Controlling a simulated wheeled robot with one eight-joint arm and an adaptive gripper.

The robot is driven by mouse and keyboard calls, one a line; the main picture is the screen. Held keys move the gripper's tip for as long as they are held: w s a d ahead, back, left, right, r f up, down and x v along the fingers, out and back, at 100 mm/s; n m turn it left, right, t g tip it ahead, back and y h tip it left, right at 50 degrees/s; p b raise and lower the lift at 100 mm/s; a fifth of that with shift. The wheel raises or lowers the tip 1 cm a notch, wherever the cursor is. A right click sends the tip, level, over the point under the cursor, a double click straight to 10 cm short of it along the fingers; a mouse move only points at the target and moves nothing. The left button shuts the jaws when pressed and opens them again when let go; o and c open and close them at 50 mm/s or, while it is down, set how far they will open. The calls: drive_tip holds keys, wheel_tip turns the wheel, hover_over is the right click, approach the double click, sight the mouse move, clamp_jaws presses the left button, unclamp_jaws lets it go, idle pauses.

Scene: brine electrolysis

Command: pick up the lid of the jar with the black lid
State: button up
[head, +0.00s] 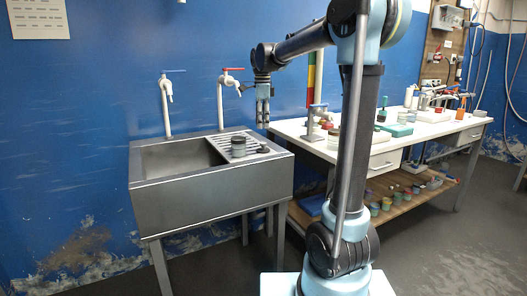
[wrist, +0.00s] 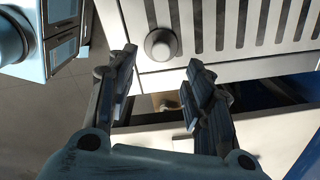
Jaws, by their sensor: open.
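A squat grey jar with a dark top (head: 238,147) stands upright on the ribbed drainboard of the steel sink. A small dark round piece (head: 263,149) lies just right of it, near the drainboard's right edge. In the wrist view a dark round piece with a paler raised middle (wrist: 161,44) lies beside the slots, seen past my fingertips. I cannot tell surely whether it is the loose black lid. My gripper (head: 262,122) points down above the drainboard's right side, open and empty. In the wrist view its fingers (wrist: 163,62) are spread, with nothing between them.
The steel sink (head: 205,199) has an open basin on the left and taps (head: 222,90) behind. A white bench (head: 410,130) with clutter stands to the right. Coloured jars (head: 387,203) sit on its lower shelf. A blue wall is behind.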

sight(263, 143)
wheel_tip(263, 143, down, 5)
drive_tip(key=shift+f, duration=0.1)
drive_tip(key=shift+w+d+f, duration=0.1)
drive_tip(key=shift+f, duration=1.2)
drive_tip(key=shift+w+d+f, duration=0.1)
drive_tip(key=shift+f, duration=1.2)
drive_tip(key=c, duration=1)
